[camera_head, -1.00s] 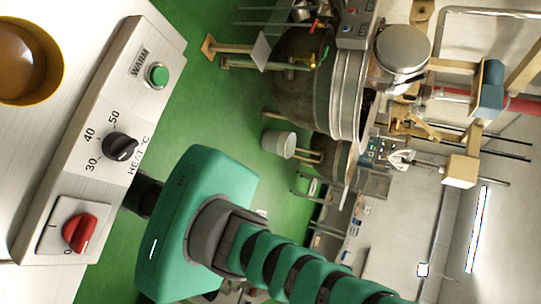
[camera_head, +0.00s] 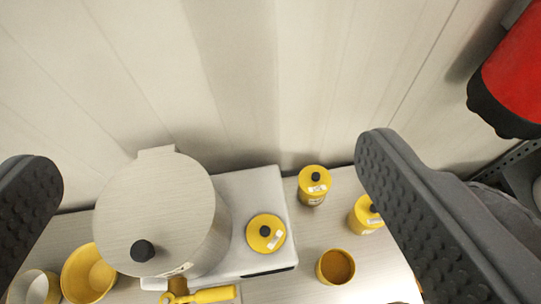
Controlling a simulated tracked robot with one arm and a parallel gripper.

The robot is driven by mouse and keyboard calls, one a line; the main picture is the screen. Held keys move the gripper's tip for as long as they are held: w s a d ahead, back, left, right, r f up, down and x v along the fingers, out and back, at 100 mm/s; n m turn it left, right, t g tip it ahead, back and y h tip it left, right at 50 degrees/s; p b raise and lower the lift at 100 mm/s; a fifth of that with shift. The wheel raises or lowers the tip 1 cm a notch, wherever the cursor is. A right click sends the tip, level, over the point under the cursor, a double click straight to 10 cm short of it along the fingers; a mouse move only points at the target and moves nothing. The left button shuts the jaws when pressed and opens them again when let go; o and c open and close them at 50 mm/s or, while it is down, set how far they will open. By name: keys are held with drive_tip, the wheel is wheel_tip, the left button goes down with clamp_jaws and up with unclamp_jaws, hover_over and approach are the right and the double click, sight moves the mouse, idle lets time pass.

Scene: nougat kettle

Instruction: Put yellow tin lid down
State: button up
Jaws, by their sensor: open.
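A yellow tin lid (camera_head: 265,233) with a black knob and a white label lies flat on a pale slab (camera_head: 243,187) on the counter, right of a big lidded pot. An open yellow tin (camera_head: 335,267) with brown inside stands right of the slab. Two yellow tins with lids on, one behind (camera_head: 314,184) and one further right (camera_head: 366,216), stand near the wall. My gripper (camera_head: 205,155) is wide open, one dark ridged finger at each side of the view. Nothing is between the fingers that I can see as held; the lid lies apart from both.
The large metal pot (camera_head: 155,215) with a black-knobbed lid fills the left. A yellow bowl (camera_head: 88,272) and a yellow-handled tool (camera_head: 205,296) are near it. A pale wall (camera_head: 250,80) rises behind. A red object (camera_head: 512,75) is at top right.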

drive_tip(key=s+r+n+t, duration=0.1)
drive_tip(key=s+r+t, duration=0.1)
drive_tip(key=s+r, duration=0.2)
drive_tip(key=shift+s+a+r, duration=0.15)
drive_tip(key=shift+r, duration=0.45)
drive_tip(key=shift+f, duration=0.1)
wheel_tip(320, 180, down, 4)
drive_tip(key=b, duration=0.4)
